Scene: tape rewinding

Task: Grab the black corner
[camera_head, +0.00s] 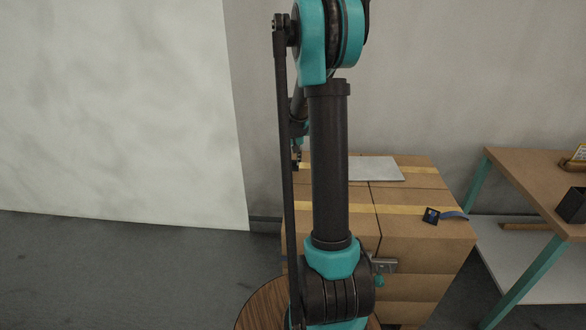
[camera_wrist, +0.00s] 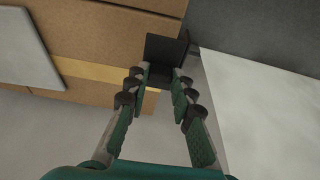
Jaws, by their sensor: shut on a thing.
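The black corner (camera_wrist: 165,48) is a dark angled piece at the edge of a cardboard box (camera_wrist: 100,35), at the end of a yellow tape strip (camera_wrist: 85,67), in the wrist view. My gripper (camera_wrist: 162,74) has its two fingers on either side of the corner's near part and is shut on it. The fingers stay apart by the width of the piece. In the head view my arm hides most of the gripper and the corner at the box's back left.
A flat grey plate (camera_head: 375,169) lies on the boxes (camera_head: 405,200). A small dark blue object (camera_head: 432,215) with a blue strip sits near their right edge. A wooden table (camera_head: 525,170) with a black box (camera_head: 573,205) stands at right. A pale panel (camera_head: 120,110) stands at left.

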